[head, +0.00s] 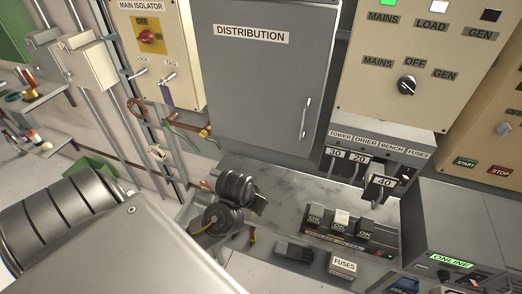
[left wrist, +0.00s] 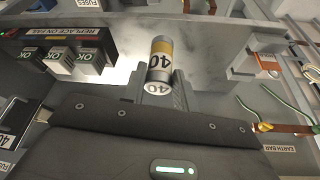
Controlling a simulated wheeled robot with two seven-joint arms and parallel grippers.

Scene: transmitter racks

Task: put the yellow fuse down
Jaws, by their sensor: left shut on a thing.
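The yellow fuse (left wrist: 160,60) is a short cylinder with a yellow band, silver ends and a "40" marking. In the left wrist view it stands out from between the fingertips of my left gripper (left wrist: 162,90), which is shut on it. The grey bench top (left wrist: 118,52) shows behind the fuse; I cannot tell how far below it is. In the head view my left wrist (head: 235,187) is over the left part of the bench, and the fuse cannot be made out clearly there. My right gripper is not in view.
A carrier marked "40" (head: 383,184) sticks out below the fuse panel. The grey distribution cabinet (head: 265,90) stands behind. Bare bench shows between cabinet and rack.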

